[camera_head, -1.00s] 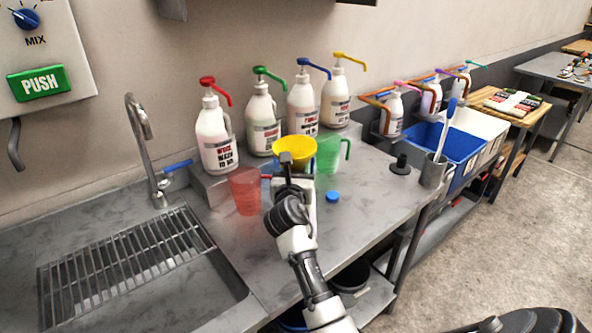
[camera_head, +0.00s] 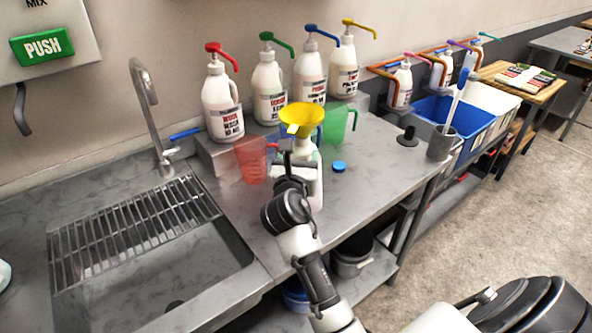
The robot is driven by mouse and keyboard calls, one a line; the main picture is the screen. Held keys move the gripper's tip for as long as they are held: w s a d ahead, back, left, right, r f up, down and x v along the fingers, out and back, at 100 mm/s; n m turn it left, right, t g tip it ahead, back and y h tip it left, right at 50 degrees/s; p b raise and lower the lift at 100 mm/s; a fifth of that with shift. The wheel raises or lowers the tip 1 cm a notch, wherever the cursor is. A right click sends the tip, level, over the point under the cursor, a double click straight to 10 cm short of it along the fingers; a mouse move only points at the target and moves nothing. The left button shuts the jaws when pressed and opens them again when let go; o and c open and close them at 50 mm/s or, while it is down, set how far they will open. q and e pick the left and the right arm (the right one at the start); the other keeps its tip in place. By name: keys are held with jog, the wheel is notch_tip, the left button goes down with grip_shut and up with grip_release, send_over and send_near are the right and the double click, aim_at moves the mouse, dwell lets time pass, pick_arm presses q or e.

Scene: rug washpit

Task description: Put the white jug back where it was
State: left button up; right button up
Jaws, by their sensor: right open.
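A white bottle (camera_head: 317,190) stands upright on the steel bench with a yellow funnel (camera_head: 302,117) in its top. My right gripper (camera_head: 288,160) is open in front of it and hides part of it; I cannot tell whether they touch. Four white pump jugs stand on a raised ledge behind: one with a red pump (camera_head: 222,105), one green (camera_head: 268,90), one blue (camera_head: 311,78) and one yellow (camera_head: 344,72). A pale, cut-off object (camera_head: 4,273) shows at the left edge. I cannot tell for sure which is the task's white jug. My left gripper is out of view.
A clear red measuring cup (camera_head: 252,161) and a green one (camera_head: 336,124) flank the funnel bottle. A blue cap (camera_head: 338,167) lies to its right. A sink with a drain rack (camera_head: 140,232) and tap (camera_head: 150,110) is at left. The bench front at right is clear.

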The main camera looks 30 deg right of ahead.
jog(key=v, duration=0.4)
jog(key=shift+s, duration=0.1)
dwell(0.3)
